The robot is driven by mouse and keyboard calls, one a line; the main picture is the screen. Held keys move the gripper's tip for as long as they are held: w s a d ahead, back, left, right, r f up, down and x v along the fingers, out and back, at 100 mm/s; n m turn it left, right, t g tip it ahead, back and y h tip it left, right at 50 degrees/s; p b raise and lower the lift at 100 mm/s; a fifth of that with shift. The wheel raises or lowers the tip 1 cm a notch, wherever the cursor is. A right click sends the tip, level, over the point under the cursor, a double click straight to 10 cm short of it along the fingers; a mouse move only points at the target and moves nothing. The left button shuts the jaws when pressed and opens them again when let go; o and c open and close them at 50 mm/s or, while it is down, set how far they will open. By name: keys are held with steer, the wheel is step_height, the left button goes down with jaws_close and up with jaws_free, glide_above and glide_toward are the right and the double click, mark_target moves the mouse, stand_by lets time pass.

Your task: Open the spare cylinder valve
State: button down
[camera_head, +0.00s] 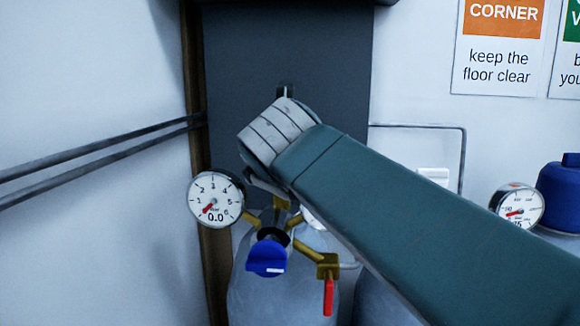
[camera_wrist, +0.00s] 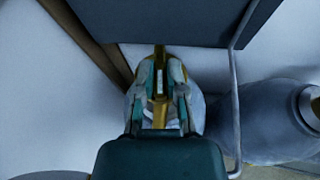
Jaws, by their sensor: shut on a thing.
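The spare cylinder (camera_head: 255,298) is the grey cylinder below my arm in the head view. Its brass valve (camera_wrist: 160,54) shows between my fingers in the wrist view. My gripper (camera_wrist: 161,74) points down at the cylinder top and is shut on the valve; the gripped part is mostly hidden by the fingers. In the head view my arm covers most of the gripper. A regulator with a blue knob (camera_head: 267,257) and a red lever (camera_head: 328,297) hanging down sits in front. Its round gauge (camera_head: 215,199) reads 0.0.
A dark grey panel (camera_head: 235,75) stands behind the cylinder. A second cylinder (camera_wrist: 270,120) stands to the right. Another gauge (camera_head: 517,206) and a blue object (camera_head: 560,190) are at far right. Dark pipes (camera_head: 100,160) run along the left wall. A thin pipe (camera_head: 463,160) bends down the back wall.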

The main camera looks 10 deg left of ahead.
stand_by(0.3)
steer(key=c, duration=0.7)
jaws_free()
steer(key=shift+a, duration=0.1)
steer(key=v, duration=1.1)
steer(key=shift+s, duration=0.4)
